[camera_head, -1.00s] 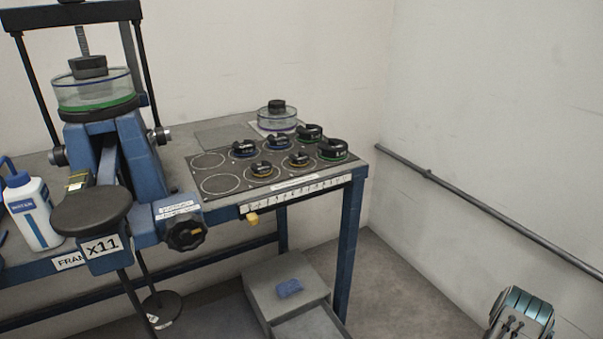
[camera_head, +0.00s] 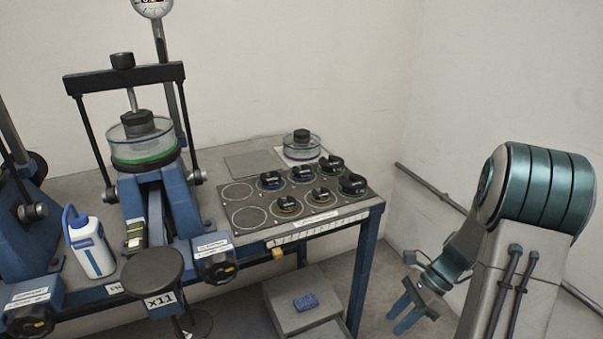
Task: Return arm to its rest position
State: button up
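My arm stands at the right of the head view, bent, with its teal and grey links in front of the right wall. My gripper (camera_head: 401,312) hangs low at the lower right, to the right of the table's front right leg and apart from the table. Its two blue fingers stand apart with a gap between them, and nothing shows in the gap. Nothing touches the gripper in this view. The lower part of the arm is cut off by the picture's bottom edge.
The blue-framed table (camera_head: 377,206) bears a lever frame (camera_head: 158,190), a white bottle (camera_head: 92,248) and a dark mat (camera_head: 243,205) with several weights. A clear dish (camera_head: 301,150) stands behind them. A grey box (camera_head: 283,291) with a blue sponge (camera_head: 306,302) is on the floor. A rail (camera_head: 428,187) runs along the right wall.

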jog(key=s+a+r+n+t+h+p, duration=0.2)
jog(key=r+n, duration=0.4)
jog(key=r, duration=0.3)
jog(key=s+a+r+n+t+h+p, duration=0.2)
jog(key=s+a+r+n+p, duration=0.1)
jog(key=r, duration=0.7)
jog(key=s+a+r+n+t+h+p, duration=0.1)
jog(key=s+a+r+n+h+p, duration=0.1)
jog(key=s+r+n+p, duration=0.3)
notch_tip(320, 180, up, 5)
jog(key=n+h+p, duration=0.1)
jog(key=n, duration=0.3)
jog(key=shift+a+t, duration=0.15)
jog(key=shift+t, duration=0.25)
